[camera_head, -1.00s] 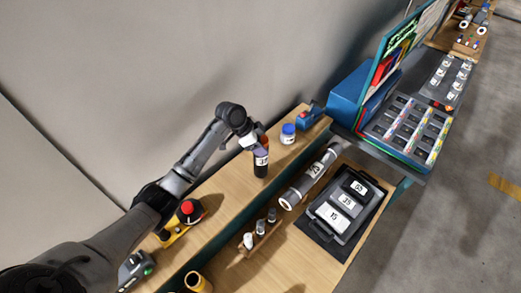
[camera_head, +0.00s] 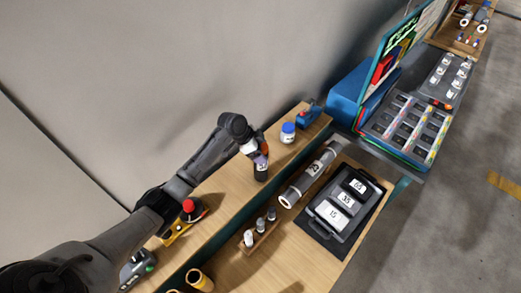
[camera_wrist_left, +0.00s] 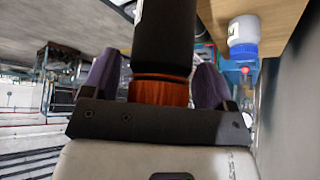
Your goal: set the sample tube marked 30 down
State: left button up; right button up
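The sample tube (camera_head: 261,173) is a dark cylinder with an orange-brown cap, upright at the wooden bench (camera_head: 225,200). I cannot read its mark. My left gripper (camera_head: 257,157) has its purple fingers on both sides of the cap and is shut on it. In the left wrist view the tube (camera_wrist_left: 165,35) runs up out of the picture, with a piece of white label at its edge. I cannot tell whether its base touches the bench. My right gripper is not in view.
A white bottle with a blue lid (camera_head: 288,133) stands just beyond the tube. A grey cylinder (camera_head: 308,178), a rack of small vials (camera_head: 261,228) and a black tray of numbered blocks (camera_head: 325,232) lie on the lower shelf. A red-button box (camera_head: 184,222) is nearer me.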

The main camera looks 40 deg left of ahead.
pick_arm(q)
jog(key=shift+o, duration=0.3)
jog(key=b+v, duration=0.2)
jog(key=v, duration=1)
jog(key=s+d+f+n+g+y, duration=0.1)
jog(key=s+d+f+n+y, duration=0.15)
jog(key=s+d+f, duration=1.35)
jog(key=s+d+n+y, duration=0.1)
jog(key=s+d+n, duration=0.1)
jog(key=s, duration=0.6)
jog(key=s+d+n+y, duration=0.1)
jog(key=s+d+n, duration=0.1)
jog(key=s, duration=0.7)
jog(key=shift+s+d+n, duration=0.15)
jog(key=shift+s+n, duration=0.15)
jog(key=shift+n, duration=0.25)
jog(key=shift+f, duration=0.1)
